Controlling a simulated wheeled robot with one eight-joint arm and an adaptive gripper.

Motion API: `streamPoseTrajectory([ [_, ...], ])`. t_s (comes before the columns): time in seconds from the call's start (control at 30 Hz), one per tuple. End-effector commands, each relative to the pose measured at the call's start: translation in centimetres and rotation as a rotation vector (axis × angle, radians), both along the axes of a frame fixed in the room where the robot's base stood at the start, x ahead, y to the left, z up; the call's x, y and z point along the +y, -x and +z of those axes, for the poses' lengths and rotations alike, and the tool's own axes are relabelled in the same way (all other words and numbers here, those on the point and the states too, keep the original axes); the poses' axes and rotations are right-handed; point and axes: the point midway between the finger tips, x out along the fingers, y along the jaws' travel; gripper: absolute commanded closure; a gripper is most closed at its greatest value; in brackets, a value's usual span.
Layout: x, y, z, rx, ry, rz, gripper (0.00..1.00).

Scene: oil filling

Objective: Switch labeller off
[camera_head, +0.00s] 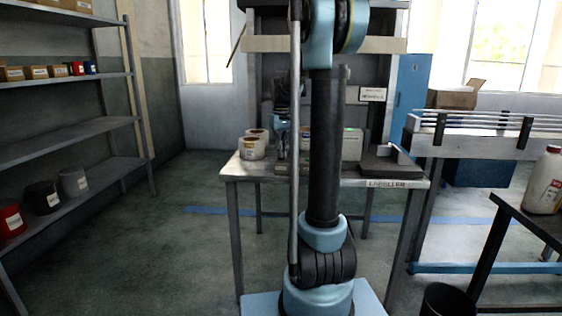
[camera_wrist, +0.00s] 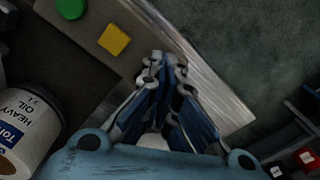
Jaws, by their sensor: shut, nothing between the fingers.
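In the head view, a pale box-shaped machine (camera_head: 352,145) with a small green light stands on the bench (camera_head: 232,169), whose front edge is marked LABELLER. My arm's column hides part of it. My gripper (camera_head: 281,152) is above the bench, left of the machine. In the wrist view my gripper (camera_wrist: 164,62) is shut and empty, its fingertips close together. A green button (camera_wrist: 71,8) and a yellow button (camera_wrist: 114,40) sit on a grey-brown strip left of the fingertips. Whether the fingertips touch the strip cannot be told.
A shelf (camera_head: 70,140) is left and a roller conveyor (camera_head: 480,140) right.

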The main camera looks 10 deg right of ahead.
Motion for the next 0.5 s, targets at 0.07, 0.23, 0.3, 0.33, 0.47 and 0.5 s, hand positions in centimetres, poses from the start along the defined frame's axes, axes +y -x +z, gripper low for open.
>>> streamPoseTrajectory([
  [0.07,0.00,0.00,-0.10,0.000,0.000,0.000,1.00],
  [0.23,0.00,-0.01,-0.29,0.000,0.000,0.000,1.00],
  [0.3,0.00,-0.01,-0.38,0.000,0.000,0.000,1.00],
  [0.33,0.00,-0.01,-0.41,0.000,0.000,0.000,1.00],
  [0.47,0.00,0.00,-0.57,0.000,0.000,0.000,1.00],
  [0.5,0.00,0.00,-0.62,0.000,0.000,0.000,1.00],
])
